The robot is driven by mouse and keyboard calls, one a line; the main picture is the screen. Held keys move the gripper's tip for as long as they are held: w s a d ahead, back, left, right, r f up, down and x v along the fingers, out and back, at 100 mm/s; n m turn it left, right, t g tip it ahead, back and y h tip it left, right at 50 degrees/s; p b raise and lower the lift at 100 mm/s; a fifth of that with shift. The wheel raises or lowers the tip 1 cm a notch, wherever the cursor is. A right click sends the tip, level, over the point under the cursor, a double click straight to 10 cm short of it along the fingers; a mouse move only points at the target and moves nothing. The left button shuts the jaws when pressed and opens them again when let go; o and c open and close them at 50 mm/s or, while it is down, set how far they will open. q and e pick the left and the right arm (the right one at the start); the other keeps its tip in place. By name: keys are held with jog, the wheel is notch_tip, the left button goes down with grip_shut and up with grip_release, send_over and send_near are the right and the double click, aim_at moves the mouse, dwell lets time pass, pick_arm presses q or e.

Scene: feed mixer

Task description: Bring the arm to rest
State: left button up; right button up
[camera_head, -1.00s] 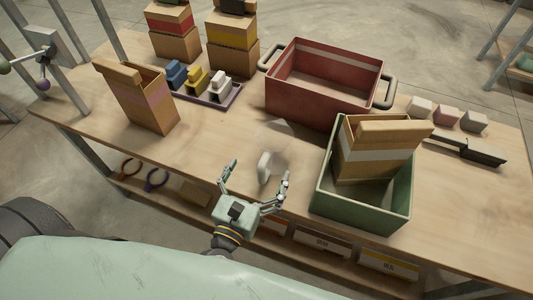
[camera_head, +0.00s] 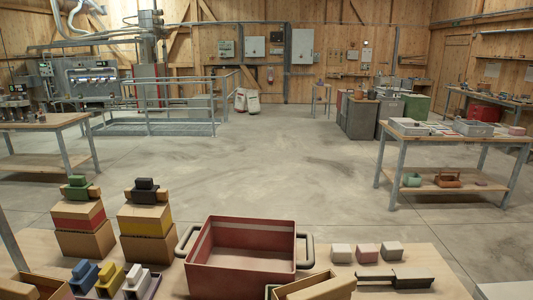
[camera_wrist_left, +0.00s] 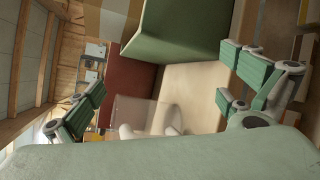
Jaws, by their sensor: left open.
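My left gripper (camera_wrist_left: 160,88) shows in the left wrist view, its fingers spread wide at the left and right of the picture with nothing between their pads. A clear, see-through thing with a white handle (camera_wrist_left: 171,120) lies on the worktable beyond the fingers, apart from them. The gripper is outside the head view now. My right gripper is in neither view.
The worktable (camera_head: 418,258) holds a red crate (camera_head: 242,276), cartons (camera_head: 148,250), colored blocks and a dark-handled tool (camera_head: 395,278). A green crate (camera_wrist_left: 180,32) is near the gripper in the wrist view. Open floor (camera_head: 290,170) lies beyond.

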pick_arm(q)
jog(key=s+a+f+m+g+y, duration=0.45)
jog(key=a+m, duration=0.25)
jog(key=m, duration=0.3)
jog(key=s+a+f+m+g+y, duration=0.3)
jog(key=s+a+f+m+g, duration=0.15)
jog(key=s+a+m, duration=0.35)
notch_tip(320, 180, down, 24)
jog(key=f+m+g, duration=0.1)
jog(key=m+g, duration=0.1)
jog(key=s+a+f+g, duration=0.1)
jog(key=s+a+f, duration=0.1)
jog(key=s+f, duration=1.3)
jog(key=shift+s+f, duration=0.4)
jog(key=shift+s, duration=0.55)
